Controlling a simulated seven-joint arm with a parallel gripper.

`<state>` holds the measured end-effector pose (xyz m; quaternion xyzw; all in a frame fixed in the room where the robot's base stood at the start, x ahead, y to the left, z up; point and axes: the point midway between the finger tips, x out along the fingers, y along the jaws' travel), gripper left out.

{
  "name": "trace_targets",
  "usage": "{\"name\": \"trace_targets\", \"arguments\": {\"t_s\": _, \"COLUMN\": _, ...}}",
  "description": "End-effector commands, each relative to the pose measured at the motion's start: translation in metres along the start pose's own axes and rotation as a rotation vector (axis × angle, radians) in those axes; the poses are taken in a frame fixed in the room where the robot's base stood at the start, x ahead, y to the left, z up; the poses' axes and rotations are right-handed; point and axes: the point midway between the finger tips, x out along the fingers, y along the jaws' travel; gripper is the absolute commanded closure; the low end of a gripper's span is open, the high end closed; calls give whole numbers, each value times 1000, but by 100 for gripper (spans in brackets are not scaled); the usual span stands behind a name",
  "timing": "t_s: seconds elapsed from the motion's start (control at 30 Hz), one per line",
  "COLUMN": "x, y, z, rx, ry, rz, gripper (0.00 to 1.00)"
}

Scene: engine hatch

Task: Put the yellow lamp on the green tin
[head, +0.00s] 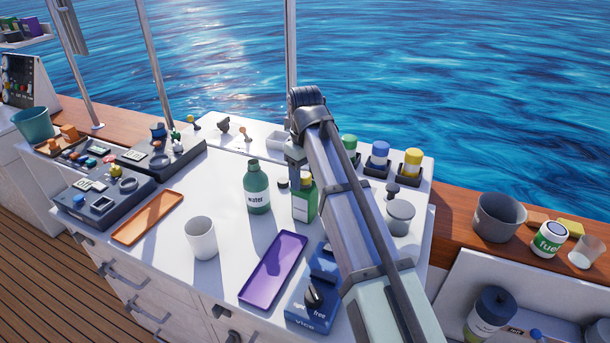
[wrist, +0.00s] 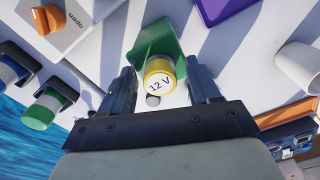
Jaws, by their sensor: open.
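The yellow lamp, a short cylinder with a pale face marked "12 V" (wrist: 160,79), is between my gripper's fingers in the wrist view. It overlaps the green tin (wrist: 153,38); I cannot tell for certain whether it rests on it. In the head view the green tin (head: 304,204) stands upright on the white worktop, right of the green water bottle.
The water bottle (head: 257,190), white cup (head: 201,238), purple tray (head: 272,270) and blue vice (head: 308,302) are near the tin. Green, blue and yellow-topped (head: 413,160) jars stand in dark holders at the back right. An orange tray (head: 147,218) lies left.

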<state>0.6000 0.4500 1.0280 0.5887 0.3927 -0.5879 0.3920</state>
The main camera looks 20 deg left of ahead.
Motion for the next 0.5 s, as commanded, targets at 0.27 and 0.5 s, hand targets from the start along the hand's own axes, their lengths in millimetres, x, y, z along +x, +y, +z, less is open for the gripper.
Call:
{"name": "trace_targets", "arguments": {"t_s": 0.27, "x": -17, "y": 0, "z": -1, "rx": 0, "ry": 1, "rz": 0, "gripper": 39}}
{"name": "trace_targets", "arguments": {"t_s": 0.5, "x": -51, "y": 1, "z": -2, "rx": 0, "ry": 2, "rz": 1, "gripper": 39}}
